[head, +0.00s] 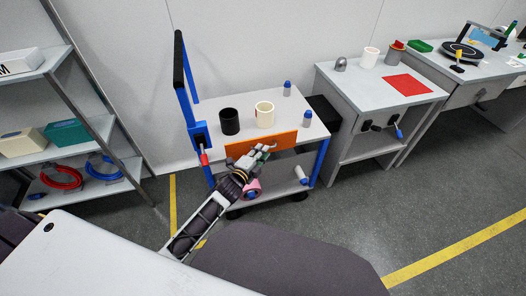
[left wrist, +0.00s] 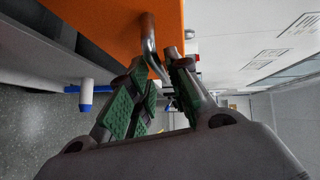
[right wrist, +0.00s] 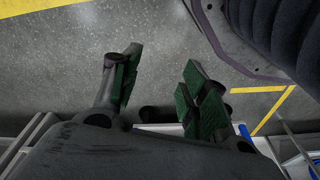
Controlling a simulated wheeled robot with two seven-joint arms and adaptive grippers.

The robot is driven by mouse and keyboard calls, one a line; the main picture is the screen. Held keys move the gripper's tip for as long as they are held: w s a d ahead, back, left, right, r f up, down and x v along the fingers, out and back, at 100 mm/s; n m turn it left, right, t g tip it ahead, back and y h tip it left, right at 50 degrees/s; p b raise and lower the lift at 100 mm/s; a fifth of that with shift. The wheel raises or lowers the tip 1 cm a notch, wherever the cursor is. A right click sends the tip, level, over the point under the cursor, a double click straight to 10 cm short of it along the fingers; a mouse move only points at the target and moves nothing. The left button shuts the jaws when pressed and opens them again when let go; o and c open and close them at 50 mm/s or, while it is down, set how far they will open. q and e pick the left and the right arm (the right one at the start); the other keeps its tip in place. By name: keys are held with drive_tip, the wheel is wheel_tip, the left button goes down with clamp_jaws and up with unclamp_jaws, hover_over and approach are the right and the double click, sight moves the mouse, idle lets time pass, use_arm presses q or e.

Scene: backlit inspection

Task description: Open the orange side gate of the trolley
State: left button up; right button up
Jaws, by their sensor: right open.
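The trolley (head: 291,184) has a blue frame and a grey top. Its orange side gate (head: 236,148) is an upright panel along the front edge of the top; it also fills the upper part of the left wrist view (left wrist: 105,22). A bent metal handle (left wrist: 149,38) sticks out from the gate. My left gripper (head: 266,152) is at the gate, with the handle between its green-padded fingertips; whether they press on it I cannot tell. My right gripper (right wrist: 160,65) is open and empty above the grey floor, outside the head view.
A black cup (head: 229,122), a cream cup (head: 265,115) and two small blue-capped items stand on the trolley top. A pink item (head: 252,188) is on the lower shelf. A grey bench (head: 345,95) is right; shelving (head: 40,75) stands left. Floor at front right is free.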

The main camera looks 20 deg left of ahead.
use_arm(q)
drive_tip(key=shift+x, duration=0.75)
drive_tip(key=shift+c, duration=0.2)
clamp_jaws()
